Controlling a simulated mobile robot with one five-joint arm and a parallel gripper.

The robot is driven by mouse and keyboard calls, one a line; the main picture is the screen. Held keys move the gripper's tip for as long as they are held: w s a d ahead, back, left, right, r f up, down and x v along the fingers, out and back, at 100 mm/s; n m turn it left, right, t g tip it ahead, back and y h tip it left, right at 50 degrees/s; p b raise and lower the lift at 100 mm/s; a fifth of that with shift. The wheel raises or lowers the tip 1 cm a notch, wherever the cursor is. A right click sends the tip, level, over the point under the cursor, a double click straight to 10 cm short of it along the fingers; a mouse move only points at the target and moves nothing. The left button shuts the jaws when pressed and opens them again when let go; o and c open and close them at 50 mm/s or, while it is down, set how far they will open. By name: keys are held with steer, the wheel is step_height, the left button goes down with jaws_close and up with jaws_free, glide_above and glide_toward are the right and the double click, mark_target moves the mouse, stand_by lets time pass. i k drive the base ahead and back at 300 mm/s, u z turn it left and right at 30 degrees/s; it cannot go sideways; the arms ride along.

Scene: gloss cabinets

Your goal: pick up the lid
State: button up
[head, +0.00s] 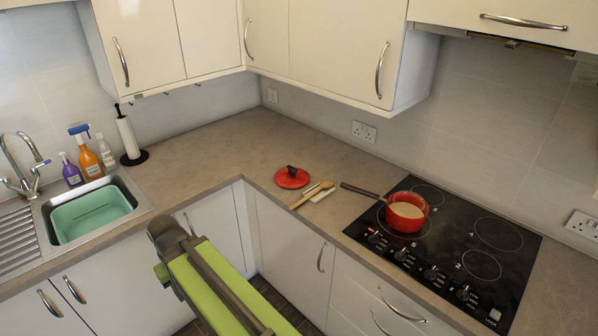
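The lid (284,182) is round and red with a black knob on top. It lies on the worktop near the inner corner, left of the hob, with nothing on it. A red saucepan (404,222) with a dark handle stands on the hob and holds something pale. My green and grey arm reaches up from the bottom of the head view, and its visible end is left of and below the lid, well apart from it. I cannot make out my gripper's fingers.
A wooden spoon (312,195) lies on a small pale rest right of the lid. The black hob (452,262) is further right. A sink with a green basin (92,212), bottles and a paper towel roll (128,136) are left. The worktop (215,155) behind the lid is clear.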

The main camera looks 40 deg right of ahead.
mark_target(289, 178)
steer(key=z, duration=0.4)
steer(key=i, duration=1.35)
steer(key=u, duration=0.3)
steer(key=k, duration=0.9)
steer(key=u, duration=0.2)
steer(key=i, duration=0.9)
steer(key=z, duration=0.1)
